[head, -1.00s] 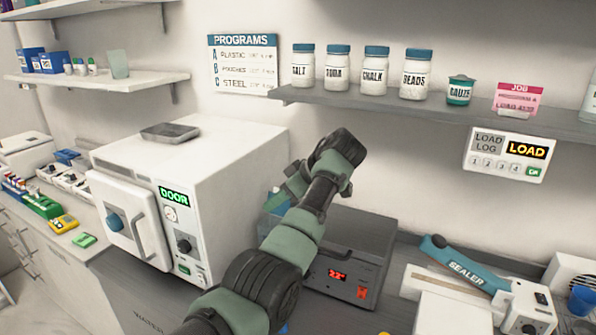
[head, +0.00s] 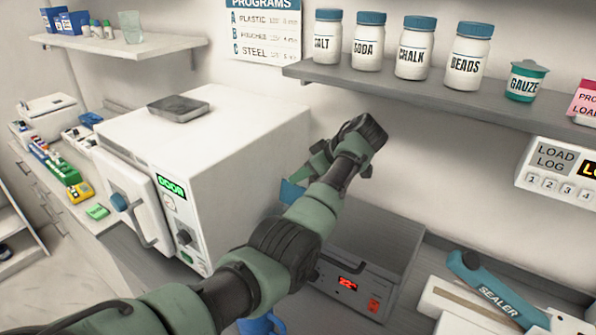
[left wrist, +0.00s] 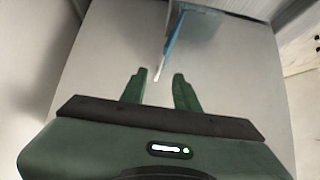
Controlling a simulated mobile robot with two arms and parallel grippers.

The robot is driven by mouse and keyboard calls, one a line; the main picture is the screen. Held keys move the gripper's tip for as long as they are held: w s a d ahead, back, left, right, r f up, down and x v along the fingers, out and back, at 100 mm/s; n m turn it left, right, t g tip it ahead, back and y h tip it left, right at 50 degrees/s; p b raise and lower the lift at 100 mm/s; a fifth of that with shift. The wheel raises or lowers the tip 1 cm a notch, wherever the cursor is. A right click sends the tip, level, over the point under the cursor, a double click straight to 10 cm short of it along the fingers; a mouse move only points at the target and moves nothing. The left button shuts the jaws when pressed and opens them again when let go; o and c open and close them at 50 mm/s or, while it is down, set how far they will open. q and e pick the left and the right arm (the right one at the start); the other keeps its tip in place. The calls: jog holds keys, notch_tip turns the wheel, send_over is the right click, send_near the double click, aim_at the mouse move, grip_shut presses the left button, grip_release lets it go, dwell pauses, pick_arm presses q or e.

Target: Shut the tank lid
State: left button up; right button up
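The tank is a grey box (head: 390,240) with a red display, on the counter to the right of the white steriliser. A blue panel (head: 291,193), which looks like its raised lid, shows partly behind my left arm. My left gripper (head: 318,168) is above the tank's left rear, beside the steriliser, and partly hidden by its own wrist. In the left wrist view, its two green fingers (left wrist: 158,90) are apart with nothing gripped. A thin blue-edged panel (left wrist: 172,42) stands nearly edge-on just beyond the fingertips; contact cannot be told. My right gripper is not in view.
The white steriliser (head: 235,150) stands close on the left. A shelf (head: 430,88) with labelled jars overhangs the back. A blue-handled sealer (head: 492,285) is at the right. A blue object (head: 262,325) shows at the bottom edge, partly hidden by my arm.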

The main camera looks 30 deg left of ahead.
pick_arm(q)
jog(key=shift+x, duration=1.2)
jog(key=shift+d, duration=0.1)
grip_shut()
jog(key=shift+w+r, duration=0.1)
jog(key=shift+r, duration=0.05)
dwell(0.3)
